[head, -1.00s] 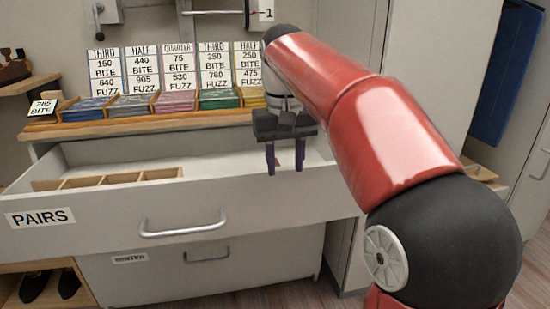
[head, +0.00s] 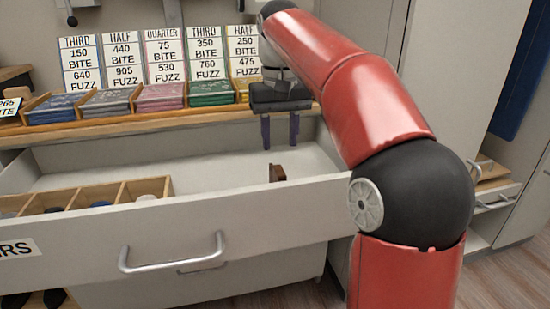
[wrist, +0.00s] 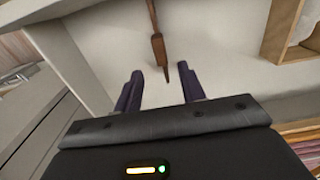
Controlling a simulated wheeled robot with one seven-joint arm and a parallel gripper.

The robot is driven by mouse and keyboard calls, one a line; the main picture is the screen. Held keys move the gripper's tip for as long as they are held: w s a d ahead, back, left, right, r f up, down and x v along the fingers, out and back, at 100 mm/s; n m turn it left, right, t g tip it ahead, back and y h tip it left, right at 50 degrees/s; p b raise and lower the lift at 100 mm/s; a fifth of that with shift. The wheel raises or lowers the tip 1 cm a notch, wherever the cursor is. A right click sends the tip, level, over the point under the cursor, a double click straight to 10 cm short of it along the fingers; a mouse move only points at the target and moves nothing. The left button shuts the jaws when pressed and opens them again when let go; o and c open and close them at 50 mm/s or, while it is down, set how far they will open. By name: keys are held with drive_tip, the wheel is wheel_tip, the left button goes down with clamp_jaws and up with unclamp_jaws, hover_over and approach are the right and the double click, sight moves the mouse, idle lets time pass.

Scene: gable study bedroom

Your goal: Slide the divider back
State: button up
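The divider (head: 277,173) shows as a small dark brown wooden piece inside the open drawer, largely hidden behind the drawer front. In the wrist view the divider (wrist: 157,45) is a thin brown bar, its near end pointing at the gap between my fingers. My gripper (head: 279,143) hangs over the drawer, fingers down and apart. In the wrist view my gripper (wrist: 160,72) is open, with clear space between its fingers. The divider's tip lies about in line with that gap; contact cannot be told. The open drawer (head: 225,207) has a pale floor and a metal handle.
A wooden compartment tray (head: 115,192) with several small items fills the drawer's left part. Above the drawer is a wooden ledge (head: 160,117) with colored card stacks and signs. The drawer floor between tray and divider is bare. A tall cabinet (head: 440,100) stands at right.

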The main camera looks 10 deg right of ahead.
sight(280, 170)
wheel_tip(280, 170, down, 8)
drive_tip(key=shift+s+r+b, duration=0.1)
drive_tip(key=shift+r+b, duration=0.1)
drive_tip(key=shift+b, duration=0.9)
drive_tip(key=shift+c, duration=0.4)
clamp_jaws()
